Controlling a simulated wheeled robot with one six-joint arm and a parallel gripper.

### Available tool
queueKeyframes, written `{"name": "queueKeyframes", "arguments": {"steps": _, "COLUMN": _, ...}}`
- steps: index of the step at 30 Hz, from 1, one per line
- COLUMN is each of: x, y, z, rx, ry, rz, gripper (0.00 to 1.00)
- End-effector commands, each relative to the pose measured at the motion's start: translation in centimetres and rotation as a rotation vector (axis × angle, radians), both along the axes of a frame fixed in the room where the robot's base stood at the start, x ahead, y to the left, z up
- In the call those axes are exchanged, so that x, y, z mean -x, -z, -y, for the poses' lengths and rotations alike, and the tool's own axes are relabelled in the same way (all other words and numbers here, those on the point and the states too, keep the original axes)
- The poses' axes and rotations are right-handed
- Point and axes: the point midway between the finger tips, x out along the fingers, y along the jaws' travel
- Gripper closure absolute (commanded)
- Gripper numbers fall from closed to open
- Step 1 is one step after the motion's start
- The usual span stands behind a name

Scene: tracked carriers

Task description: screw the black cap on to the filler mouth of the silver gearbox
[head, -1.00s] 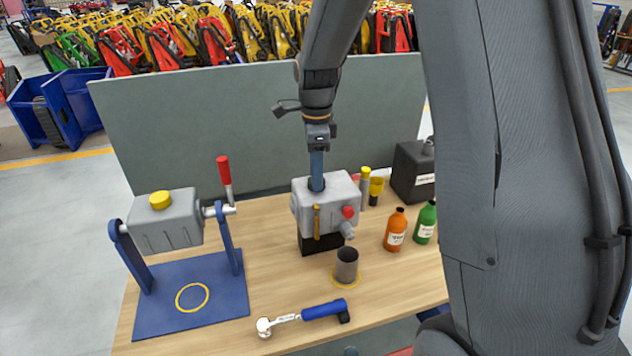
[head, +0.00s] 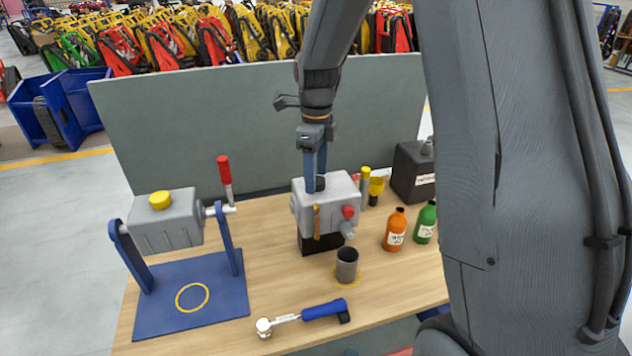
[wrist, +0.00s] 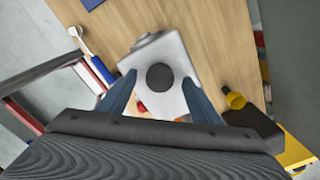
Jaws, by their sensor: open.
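The silver gearbox (head: 340,208) stands on a black block on the wooden bench, with a red plug and a fitting on its side. The round black cap (wrist: 160,77) sits on top of it, over the filler mouth; whether it is fully seated I cannot tell. In the head view the cap (head: 320,183) is partly behind a finger. My gripper (head: 314,188) points down over the gearbox, its blue fingers open around the cap. In the wrist view the fingers stand on either side of the cap with gaps between.
A grey housing with a yellow cap (head: 160,201) hangs in a blue stand at left. Orange (head: 396,230) and green (head: 426,222) bottles, a yellow funnel (head: 376,187) and a black canister (head: 411,172) stand right.

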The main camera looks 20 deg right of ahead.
Motion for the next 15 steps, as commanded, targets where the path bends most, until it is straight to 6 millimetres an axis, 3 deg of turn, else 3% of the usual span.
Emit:
{"name": "queueKeyframes", "arguments": {"steps": 7, "x": -0.1, "y": -0.9, "z": 0.0, "rx": 0.0, "ry": -0.001, "rz": 0.001, "gripper": 0.41}}
{"name": "queueKeyframes", "arguments": {"steps": 15, "x": -0.2, "y": -5.0, "z": 0.0, "rx": 0.0, "ry": 0.0, "rz": 0.005, "gripper": 0.41}}
